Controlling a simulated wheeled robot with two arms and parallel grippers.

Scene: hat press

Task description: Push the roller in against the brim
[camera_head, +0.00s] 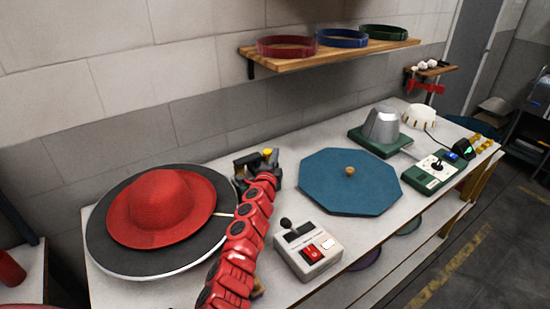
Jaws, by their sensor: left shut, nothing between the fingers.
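A red wide-brimmed hat (160,203) lies crown up on a round dark turntable (105,247) with a pale rim at the left of the bench. My red left arm rises from the bottom of the picture. Its dark gripper (262,172) is at the back, just right of the turntable, shut and empty. A dark fitting with a yellow knob (267,153) is close around the gripper there. The roller cannot be told apart from this dark cluster, so its contact with the brim cannot be seen. My right gripper is out of view.
A blue octagonal board (328,191) with a wooden knob lies right of my arm. A control box (308,257) with red and white buttons stands in front. A metal hat form (382,124) stands farther right. A wall shelf (330,58) holds coloured bands.

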